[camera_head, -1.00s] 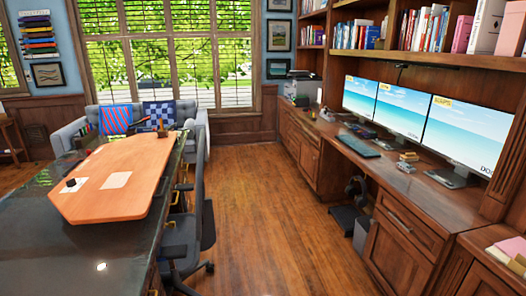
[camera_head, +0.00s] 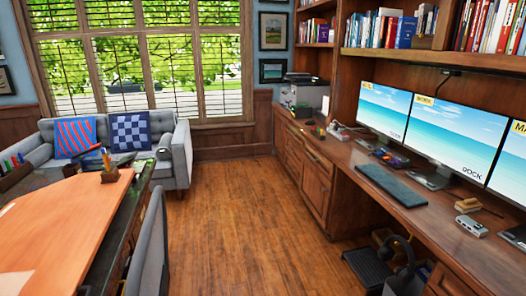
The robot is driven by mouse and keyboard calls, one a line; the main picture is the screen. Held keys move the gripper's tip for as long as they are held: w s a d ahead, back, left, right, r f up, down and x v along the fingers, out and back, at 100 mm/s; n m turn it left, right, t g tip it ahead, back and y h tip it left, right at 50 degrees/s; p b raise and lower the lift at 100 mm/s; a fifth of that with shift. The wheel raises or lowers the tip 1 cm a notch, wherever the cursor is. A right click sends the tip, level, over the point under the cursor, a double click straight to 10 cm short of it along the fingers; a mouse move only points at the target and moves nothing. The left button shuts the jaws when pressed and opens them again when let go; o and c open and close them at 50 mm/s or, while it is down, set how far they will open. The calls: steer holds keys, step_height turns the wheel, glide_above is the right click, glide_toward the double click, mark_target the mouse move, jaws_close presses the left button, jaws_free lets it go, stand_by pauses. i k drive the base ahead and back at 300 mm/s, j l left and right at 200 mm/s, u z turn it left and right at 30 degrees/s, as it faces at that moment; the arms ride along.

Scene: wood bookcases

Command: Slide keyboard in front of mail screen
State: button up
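A dark flat keyboard (camera_head: 391,185) lies on the wooden desk (camera_head: 345,160) along the right wall, near its front edge. Three screens stand in a row behind it: a left screen (camera_head: 383,108), a middle screen (camera_head: 455,135) and a right screen (camera_head: 510,165). The right screen is cut off by the picture edge; its yellow label seems to start with "MA". The other labels are too small to read surely. The keyboard is roughly before the left and middle screens, left of the right screen. My gripper is not in view.
A small grey box (camera_head: 471,226) and a brown item (camera_head: 480,206) sit on the desk right of the keyboard. A printer (camera_head: 305,96) stands at the far end. The wood floor (camera_head: 235,220) is clear between the desk and a chair (camera_head: 150,250) at left.

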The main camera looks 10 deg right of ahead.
mark_target(408, 198)
steer(key=i, duration=1.9)
steer(key=i+j+z, duration=0.15)
steer(key=i+z, duration=0.3)
steer(key=i, duration=0.15)
steer(key=i+j+z, duration=0.4)
steer(key=i, duration=0.2)
steer(key=i+j+z, duration=0.45)
steer(key=k+l+z, duration=0.1)
steer(key=k+l, duration=0.6)
steer(key=l, duration=0.15)
steer(key=k+l+z, duration=0.15)
steer(key=k+l, duration=0.15)
steer(key=l, duration=0.3)
steer(key=i, duration=0.35)
